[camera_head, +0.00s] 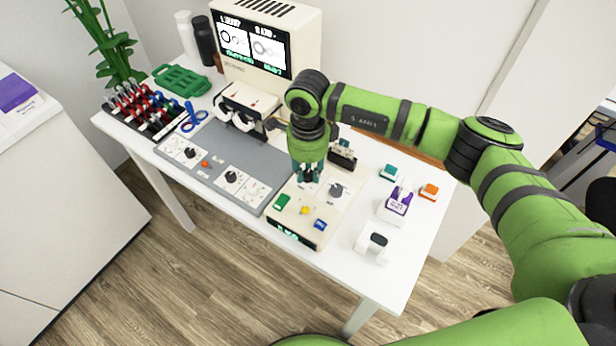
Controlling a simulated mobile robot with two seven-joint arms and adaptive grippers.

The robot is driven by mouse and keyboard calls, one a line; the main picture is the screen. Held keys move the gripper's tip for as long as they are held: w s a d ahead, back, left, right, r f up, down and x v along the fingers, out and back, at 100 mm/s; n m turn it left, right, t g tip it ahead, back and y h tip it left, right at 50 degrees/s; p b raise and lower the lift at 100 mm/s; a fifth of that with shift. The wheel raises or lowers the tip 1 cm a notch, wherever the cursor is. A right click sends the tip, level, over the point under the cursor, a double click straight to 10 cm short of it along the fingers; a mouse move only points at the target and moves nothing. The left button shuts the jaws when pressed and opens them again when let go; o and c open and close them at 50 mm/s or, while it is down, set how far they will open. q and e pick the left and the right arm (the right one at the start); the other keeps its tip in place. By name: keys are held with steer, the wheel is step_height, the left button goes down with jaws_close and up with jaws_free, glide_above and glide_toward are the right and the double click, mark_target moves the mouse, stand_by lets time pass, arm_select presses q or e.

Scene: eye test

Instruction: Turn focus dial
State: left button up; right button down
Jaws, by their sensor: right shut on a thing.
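A cream control box (290,222) stands at the front of the white table, with a lit display on its front face. On its top are a grey dial (336,190), a green button (282,201), a yellow button (305,210) and a blue button (320,225). My right gripper (308,178) points down at the back left of the box top, left of the grey dial. It is shut on a small part there, apparently a dial, mostly hidden by the fingers. I cannot read which is the focus dial. My left gripper is not in view.
A grey panel (215,172) with dials lies left of the box. A monitor (262,50) stands behind, with an eye-test device (248,100) before it. Right are a purple-labelled holder (397,203), teal (389,172) and orange (429,191) blocks, and a white stand (372,247).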

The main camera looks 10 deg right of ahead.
mark_target(308, 173)
steer(key=n+b, duration=0.1)
steer(key=b, duration=0.1)
steer(key=n+b, duration=0.1)
steer(key=n, duration=0.1)
steer(key=shift+f+b, duration=0.25)
steer(key=shift+b, duration=0.15)
steer(key=shift+r+n+b, duration=0.2)
steer(key=shift+n+b, duration=0.6)
steer(key=shift+b, duration=0.1)
steer(key=c, duration=1)
jaws_free()
steer(key=shift+r, duration=0.1)
step_height(308, 173, up, 12)
